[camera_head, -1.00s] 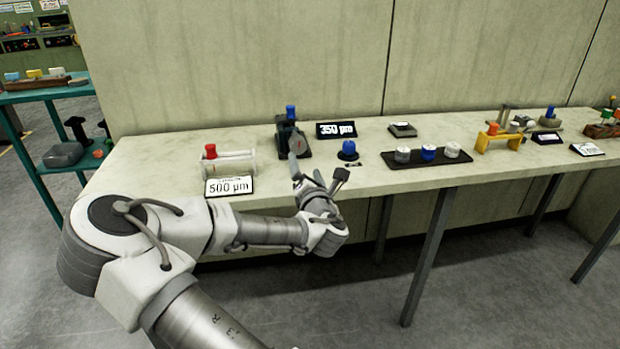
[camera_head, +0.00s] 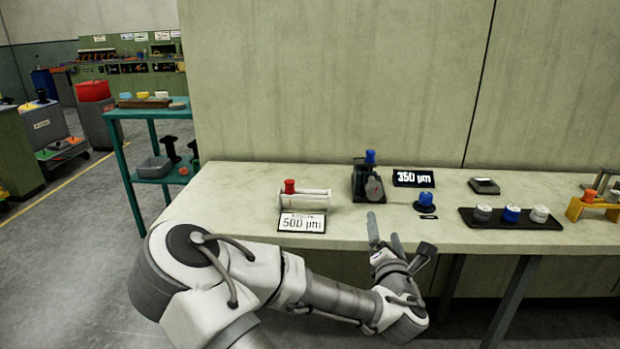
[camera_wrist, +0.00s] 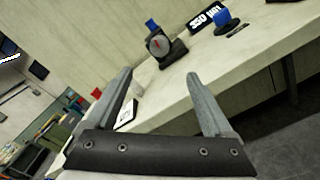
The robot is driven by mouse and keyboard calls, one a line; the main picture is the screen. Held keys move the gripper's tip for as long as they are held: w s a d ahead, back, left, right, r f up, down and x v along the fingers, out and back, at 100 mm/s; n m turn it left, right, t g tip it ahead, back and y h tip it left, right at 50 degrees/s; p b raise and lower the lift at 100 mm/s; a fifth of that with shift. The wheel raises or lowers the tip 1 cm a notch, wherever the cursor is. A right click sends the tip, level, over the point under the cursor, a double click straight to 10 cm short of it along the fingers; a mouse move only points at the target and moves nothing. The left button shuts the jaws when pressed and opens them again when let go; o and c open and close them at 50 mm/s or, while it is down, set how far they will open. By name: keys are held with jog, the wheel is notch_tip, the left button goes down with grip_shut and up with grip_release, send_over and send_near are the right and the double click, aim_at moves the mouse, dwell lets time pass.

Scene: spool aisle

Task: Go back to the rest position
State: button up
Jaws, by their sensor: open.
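My gripper (camera_head: 400,241) is open and empty at the front edge of the pale workbench (camera_head: 240,190). In the wrist view my gripper (camera_wrist: 165,100) shows two spread fingers with nothing between them but bench and background. A dark device with a round dial and a blue cap (camera_head: 367,183) stands on the bench just beyond the fingers; it also shows in the wrist view (camera_wrist: 165,45), apart from them.
A "500 µm" sign (camera_head: 302,222) stands before a white holder with a red cap (camera_head: 290,187). A "350 µm" sign (camera_head: 413,178), a blue knob (camera_head: 425,201) and a black tray (camera_head: 470,217) are to the right. A teal shelf (camera_head: 128,150) stands left.

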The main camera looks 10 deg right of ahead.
jog(key=s+f+m+g, duration=0.5)
jog(key=f+m+g, duration=0.35)
jog(key=m, duration=0.75)
jog(key=s+a+r+m+g+y, duration=0.2)
jog(key=s+a+r+m+y, duration=0.15)
jog(key=s+a+r, duration=0.55)
jog(key=s+a+r+m+g+y, duration=0.1)
jog(key=s+a+r+m+y, duration=0.1)
jog(key=s+a+r+m, duration=0.65)
jog(key=s+d+r+n+p, duration=0.1)
jog(key=r+n+p, duration=0.1)
jog(key=r+p, duration=0.7)
jog(key=s+d+r+n+p, duration=0.1)
jog(key=s+d+r+p, duration=0.1)
jog(key=r+p, duration=0.7)
jog(key=shift+n+p, duration=0.4)
jog(key=shift+p, duration=0.35)
